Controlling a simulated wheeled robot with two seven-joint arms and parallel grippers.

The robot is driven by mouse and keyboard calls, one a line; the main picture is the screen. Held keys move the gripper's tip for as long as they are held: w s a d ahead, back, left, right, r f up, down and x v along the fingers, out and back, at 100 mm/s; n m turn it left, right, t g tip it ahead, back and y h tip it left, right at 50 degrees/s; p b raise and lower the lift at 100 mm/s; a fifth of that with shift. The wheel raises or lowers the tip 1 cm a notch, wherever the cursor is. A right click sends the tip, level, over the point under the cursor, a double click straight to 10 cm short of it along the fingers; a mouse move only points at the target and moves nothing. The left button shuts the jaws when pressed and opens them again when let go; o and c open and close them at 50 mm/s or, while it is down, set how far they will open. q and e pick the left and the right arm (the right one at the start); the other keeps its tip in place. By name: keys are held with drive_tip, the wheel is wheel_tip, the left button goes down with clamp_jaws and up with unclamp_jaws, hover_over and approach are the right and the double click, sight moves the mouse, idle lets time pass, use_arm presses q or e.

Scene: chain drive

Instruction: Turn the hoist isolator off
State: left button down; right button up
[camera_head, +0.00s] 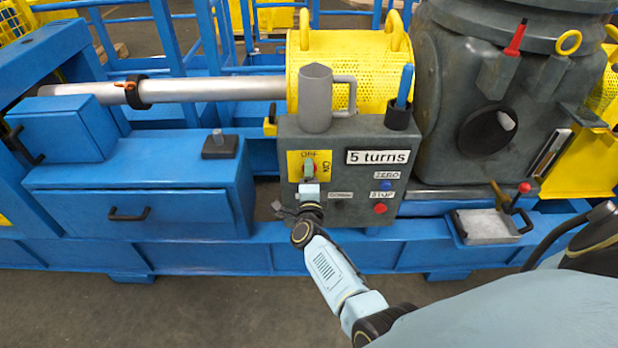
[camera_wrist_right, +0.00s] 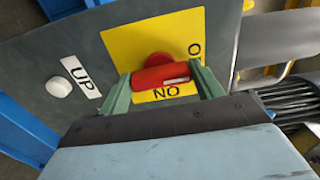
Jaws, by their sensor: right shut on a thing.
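The hoist isolator has a red handle (camera_wrist_right: 160,77) on a yellow plate (camera_head: 325,158) on the grey control box. In the head view OFF is above the handle and ON to its right. In the wrist view the ON lettering is upside down just below the handle, and the OFF label is mostly hidden. The handle lies nearly level there, with a white mark near its right end. I cannot tell which label it points at. My right gripper (camera_head: 309,180) is at the plate, its green fingers shut on the handle's two ends. My left gripper is not in view.
The control box (camera_head: 345,208) also bears a blue ZERO button (camera_head: 386,184), a red STOP button (camera_head: 380,209) and a "5 turns" label (camera_head: 377,157). A grey jug (camera_head: 315,100) and a cup with a blue-handled tool (camera_head: 404,90) stand on top. A white button (camera_wrist_right: 59,87) labelled UP is near my gripper.

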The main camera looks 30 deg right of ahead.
drive_tip(key=o, duration=1)
drive_tip(key=shift+s, duration=0.1)
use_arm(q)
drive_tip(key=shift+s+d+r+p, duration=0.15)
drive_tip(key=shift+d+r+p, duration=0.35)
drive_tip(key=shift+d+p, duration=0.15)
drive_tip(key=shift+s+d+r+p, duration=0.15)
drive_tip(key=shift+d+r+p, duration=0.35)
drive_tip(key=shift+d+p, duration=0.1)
use_arm(e)
drive_tip(key=v, duration=1.3)
drive_tip(key=shift+s, duration=0.15)
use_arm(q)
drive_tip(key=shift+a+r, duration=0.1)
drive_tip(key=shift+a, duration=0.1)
use_arm(e)
drive_tip(key=shift+a, duration=0.1)
